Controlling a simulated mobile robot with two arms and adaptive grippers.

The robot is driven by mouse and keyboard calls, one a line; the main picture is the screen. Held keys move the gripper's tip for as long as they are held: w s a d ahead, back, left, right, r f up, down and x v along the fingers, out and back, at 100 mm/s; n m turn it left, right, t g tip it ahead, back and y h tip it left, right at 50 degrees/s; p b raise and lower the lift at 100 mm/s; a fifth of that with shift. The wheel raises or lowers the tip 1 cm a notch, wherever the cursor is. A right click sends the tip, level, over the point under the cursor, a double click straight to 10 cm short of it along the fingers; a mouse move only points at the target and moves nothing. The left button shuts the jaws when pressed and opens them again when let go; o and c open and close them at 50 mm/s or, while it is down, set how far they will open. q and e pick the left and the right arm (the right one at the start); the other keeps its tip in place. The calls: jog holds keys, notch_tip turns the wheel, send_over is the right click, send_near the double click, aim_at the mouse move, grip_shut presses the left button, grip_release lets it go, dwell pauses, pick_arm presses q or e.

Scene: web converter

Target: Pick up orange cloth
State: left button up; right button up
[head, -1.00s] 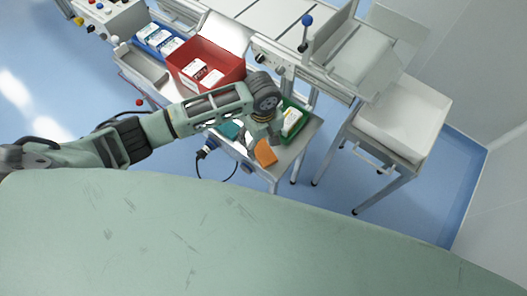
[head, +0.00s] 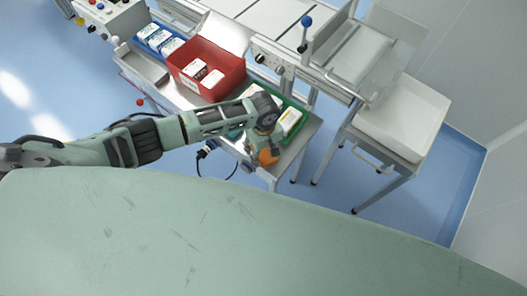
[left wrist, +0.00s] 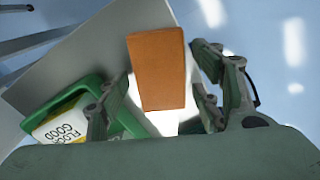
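The orange cloth (head: 269,158) is a folded block at the front right end of the metal shelf (head: 288,160), partly covered by my left gripper (head: 263,146) in the head view. In the left wrist view the orange cloth (left wrist: 157,68) lies between the spread fingers of my left gripper (left wrist: 160,80), with small gaps on both sides. That gripper is open. Whether it touches the cloth cannot be told. My right gripper is not in view.
A green bin (left wrist: 40,104) with white boxes stands close beside the left finger. A red bin (head: 222,84) and a blue bin (head: 147,33) stand farther along the shelf. A white tray (head: 405,118) on a stand is to the right.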

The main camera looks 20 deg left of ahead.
aim_at(263, 155)
pick_arm(q)
jog(key=c, duration=0.8)
jog(key=shift+r, duration=0.5)
jog(key=r, duration=0.2)
jog(key=s+r, duration=0.1)
jog(key=shift+s+r, duration=0.2)
jog(key=shift+r, duration=0.15)
jog(key=s+r, duration=0.2)
jog(key=s, duration=0.1)
jog(key=s+r, duration=0.2)
jog(key=s, duration=0.2)
jog(key=s+r, duration=0.2)
jog(key=s, duration=0.1)
jog(key=shift+s+d+r+b, duration=0.15)
jog(key=shift+d+r+b, duration=0.1)
jog(key=shift+b, duration=0.15)
